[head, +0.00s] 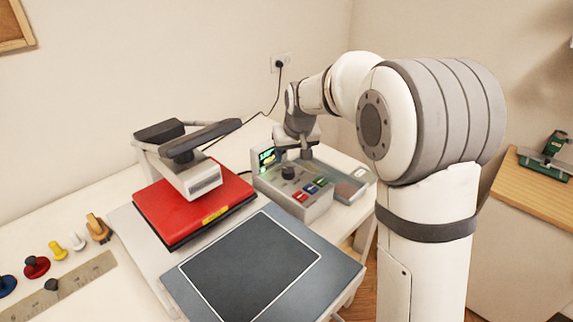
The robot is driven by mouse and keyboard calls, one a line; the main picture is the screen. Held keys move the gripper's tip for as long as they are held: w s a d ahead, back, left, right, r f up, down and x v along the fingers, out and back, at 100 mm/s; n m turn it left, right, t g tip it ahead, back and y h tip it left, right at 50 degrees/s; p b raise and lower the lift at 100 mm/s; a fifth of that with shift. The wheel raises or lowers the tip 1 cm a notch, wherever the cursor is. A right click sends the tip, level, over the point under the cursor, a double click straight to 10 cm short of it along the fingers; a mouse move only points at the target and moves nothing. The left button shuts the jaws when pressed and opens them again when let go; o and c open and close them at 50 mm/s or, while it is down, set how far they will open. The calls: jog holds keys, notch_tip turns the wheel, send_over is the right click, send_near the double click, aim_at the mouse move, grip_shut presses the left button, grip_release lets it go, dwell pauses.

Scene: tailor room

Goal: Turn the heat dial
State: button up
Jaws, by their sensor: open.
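A grey control box (300,207) stands on the white table, right of the heat press. A dark round dial (289,172) sits on its top, and I take it for the heat dial. A small lit display (267,156) stands at the box's back left, with coloured buttons (313,188) in front. My gripper (306,154) points down over the back of the box, a little behind and right of the dial. It is open and seems apart from the dial. Its fingertips are small here, and I cannot tell their exact height.
The heat press has a red plate (190,203), a raised arm (200,140) and a dark pad (250,265) in front. A shallow tray (350,189) lies right of the box. A cable runs to the wall socket (281,64). A ruler and coloured knobs lie at left.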

aim_at(288, 170)
jog(key=p+x, duration=0.1)
jog(key=x, duration=0.6)
jog(key=shift+w+f, duration=0.15)
jog(key=shift+f, duration=0.2)
jog(key=shift+c, duration=0.4)
jog(key=c, duration=0.9)
